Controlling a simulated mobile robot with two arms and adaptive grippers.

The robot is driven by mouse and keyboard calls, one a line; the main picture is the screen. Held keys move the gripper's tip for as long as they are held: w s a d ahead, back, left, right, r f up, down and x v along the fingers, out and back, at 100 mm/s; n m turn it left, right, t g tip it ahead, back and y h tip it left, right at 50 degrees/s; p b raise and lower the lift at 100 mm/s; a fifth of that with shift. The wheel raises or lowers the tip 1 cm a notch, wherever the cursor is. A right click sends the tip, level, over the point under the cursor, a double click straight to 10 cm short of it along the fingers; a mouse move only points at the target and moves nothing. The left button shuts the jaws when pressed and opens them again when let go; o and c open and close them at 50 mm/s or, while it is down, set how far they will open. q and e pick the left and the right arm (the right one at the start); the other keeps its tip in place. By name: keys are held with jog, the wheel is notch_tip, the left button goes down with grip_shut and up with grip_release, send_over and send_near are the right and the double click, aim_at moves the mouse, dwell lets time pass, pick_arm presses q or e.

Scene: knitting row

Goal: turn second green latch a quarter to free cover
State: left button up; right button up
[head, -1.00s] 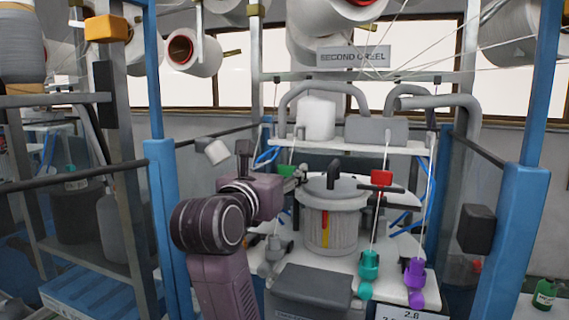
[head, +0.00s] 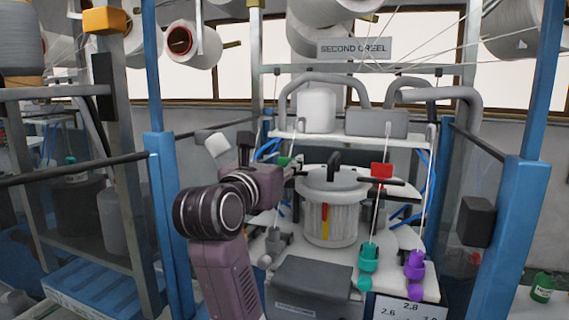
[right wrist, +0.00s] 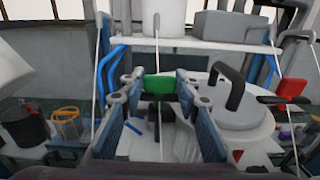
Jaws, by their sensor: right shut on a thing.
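The green latch (right wrist: 158,87) is a small green block on a dark stem. It sits between the two fingers of my right gripper (right wrist: 157,93), which is shut on it. In the head view the latch (head: 284,161) shows just past my right gripper (head: 290,170), left of the cover. The cover (head: 318,181) is a grey round lid with a black handle, seated on a ribbed pot. It also shows in the right wrist view (right wrist: 238,108). My fingers hide part of the latch's stem. My left gripper is not in view.
A red block (head: 381,169) with a dark bar stands right of the cover. A white shelf (head: 350,143) with pipes is behind it. Teal (head: 369,258) and purple (head: 414,265) parts stand in front on thin threads. Blue posts (head: 520,200) flank the station.

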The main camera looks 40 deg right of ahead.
jog(key=m+g, duration=0.1)
jog(key=m+g+h+b, duration=0.1)
jog(key=shift+w+a+f+g, duration=0.1)
jog(key=shift+w+g, duration=0.1)
jog(key=shift+g, duration=0.2)
jog(key=shift+m+g+h, duration=0.4)
jog(key=shift+m+g, duration=0.7)
jog(key=shift+g, duration=0.6)
jog(key=o, duration=1.2)
jog(key=shift+c, duration=0.2)
notch_tip(320, 180, up, 10)
jog(key=shift+w, duration=0.1)
